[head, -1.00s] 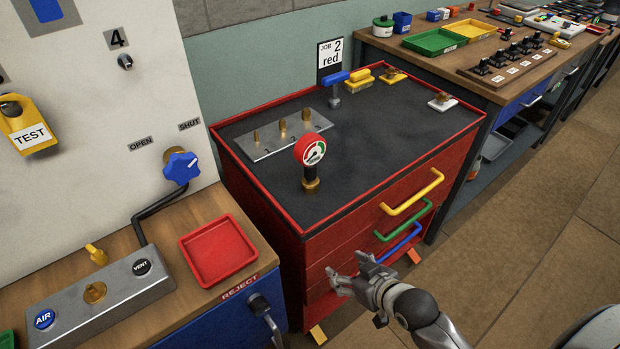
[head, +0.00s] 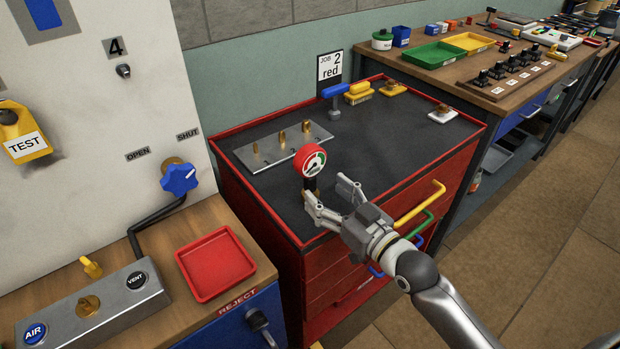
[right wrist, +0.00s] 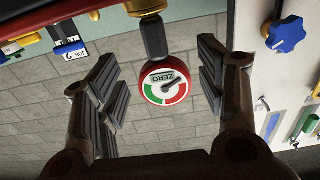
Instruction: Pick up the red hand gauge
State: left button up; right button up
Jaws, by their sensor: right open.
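The red hand gauge (head: 310,160) stands upright on the dark top of the red cabinet, its round white and green dial facing forward. In the right wrist view the gauge (right wrist: 166,80) appears upside down, with its dark stem and brass base above the dial. My right gripper (head: 328,197) is open, just in front of and to the right of the gauge in the head view. In the right wrist view its two fingers stand apart on either side of the dial. One finger hides part of the gauge's lower stem in the head view. My left gripper is not in view.
A metal plate (head: 262,153) with brass fittings lies behind the gauge. A red tray (head: 214,264) is at left.

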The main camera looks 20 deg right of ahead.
aim_at(314, 181)
jog(key=shift+p+x, duration=0.35)
jog(key=shift+x, duration=2.45)
jog(key=shift+d+f, duration=0.15)
jog(key=shift+c, duration=0.5)
grip_shut()
